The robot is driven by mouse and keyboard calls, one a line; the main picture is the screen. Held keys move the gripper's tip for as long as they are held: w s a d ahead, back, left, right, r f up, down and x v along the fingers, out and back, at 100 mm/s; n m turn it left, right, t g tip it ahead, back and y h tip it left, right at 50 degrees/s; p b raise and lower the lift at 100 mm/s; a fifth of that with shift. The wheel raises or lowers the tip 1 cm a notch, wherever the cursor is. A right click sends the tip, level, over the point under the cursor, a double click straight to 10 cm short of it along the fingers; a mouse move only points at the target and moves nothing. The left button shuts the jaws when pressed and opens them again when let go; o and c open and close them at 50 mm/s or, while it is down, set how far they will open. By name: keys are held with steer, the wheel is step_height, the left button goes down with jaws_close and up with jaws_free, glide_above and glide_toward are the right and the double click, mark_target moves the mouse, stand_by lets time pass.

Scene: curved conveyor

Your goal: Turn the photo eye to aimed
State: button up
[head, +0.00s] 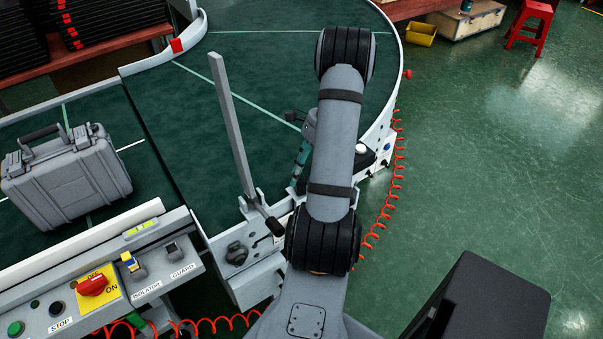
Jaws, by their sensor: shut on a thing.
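My gripper (299,178) shows only in part, left of my arm's upper link at the near edge of the curved conveyor. It points down and is shut. My own arm covers most of it and the place it grips. The photo eye cannot be made out clearly; it is hidden behind my gripper and arm, so its turn angle cannot be told.
A tall grey bar (232,125) rises close left of my gripper. A black knob (237,253) sits on the near side panel. A grey case (66,178) lies on the left belt. A control panel (105,290) is in front, and a red coiled hose (391,200) runs right.

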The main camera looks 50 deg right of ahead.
steer(key=shift+a, duration=0.15)
steer(key=c, duration=0.4)
steer(key=shift+w+r+n+p, duration=0.15)
steer(key=shift+r+n+p, duration=0.05)
steer(key=shift+n+p, duration=0.3)
steer(key=shift+n+g+p, duration=0.3)
steer(key=shift+n+p, duration=0.05)
steer(key=shift+n, duration=0.05)
steer(key=shift+f+n+y, duration=0.2)
steer(key=shift+n+y, duration=0.1)
steer(key=o, duration=1.2)
